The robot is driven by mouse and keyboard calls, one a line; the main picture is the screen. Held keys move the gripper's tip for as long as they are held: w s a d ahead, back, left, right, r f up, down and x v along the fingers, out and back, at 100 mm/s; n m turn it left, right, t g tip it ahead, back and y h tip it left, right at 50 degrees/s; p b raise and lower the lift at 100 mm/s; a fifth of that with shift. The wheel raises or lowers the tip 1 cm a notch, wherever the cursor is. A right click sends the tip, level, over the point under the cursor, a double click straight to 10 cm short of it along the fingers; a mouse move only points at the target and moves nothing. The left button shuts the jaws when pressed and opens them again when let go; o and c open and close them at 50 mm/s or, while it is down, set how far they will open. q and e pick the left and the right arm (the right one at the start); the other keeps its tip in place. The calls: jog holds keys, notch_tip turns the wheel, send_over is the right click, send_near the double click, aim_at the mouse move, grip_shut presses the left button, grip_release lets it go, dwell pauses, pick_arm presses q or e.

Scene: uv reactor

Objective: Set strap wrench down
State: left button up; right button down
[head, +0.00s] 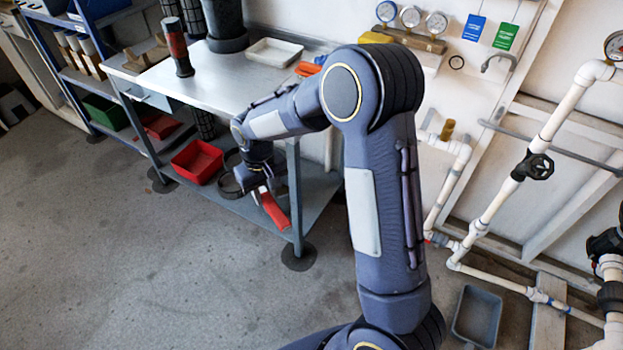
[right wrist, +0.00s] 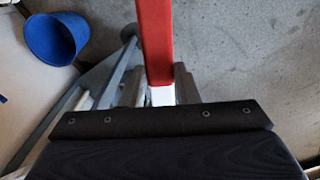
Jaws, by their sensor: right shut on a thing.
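My right gripper (head: 260,190) hangs in front of the metal workbench (head: 222,72), near the front edge of its lower shelf (head: 319,188). It is shut on the strap wrench. The wrench's red handle (head: 274,212) points down and to the right of the gripper, and a dark loop (head: 229,187) shows on the other side. In the right wrist view the red handle (right wrist: 156,38) runs up from between my fingertips (right wrist: 160,92); the loop is hidden there. I cannot tell whether the wrench touches the shelf. My left gripper is not in view.
A red bin (head: 197,163) stands on the lower shelf, left of the wrench. A white tray (head: 274,51) and a dark red-banded cylinder (head: 177,48) stand on the bench top. A blue bucket (right wrist: 56,38) shows in the right wrist view. The front floor is clear.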

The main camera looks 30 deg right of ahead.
notch_tip(320, 180, down, 18)
jog(key=b, duration=1.7)
jog(key=shift+s+f+b, duration=0.15)
jog(key=shift+f+b, duration=0.1)
jog(key=shift+b, duration=0.1)
jog(key=shift+r, duration=0.1)
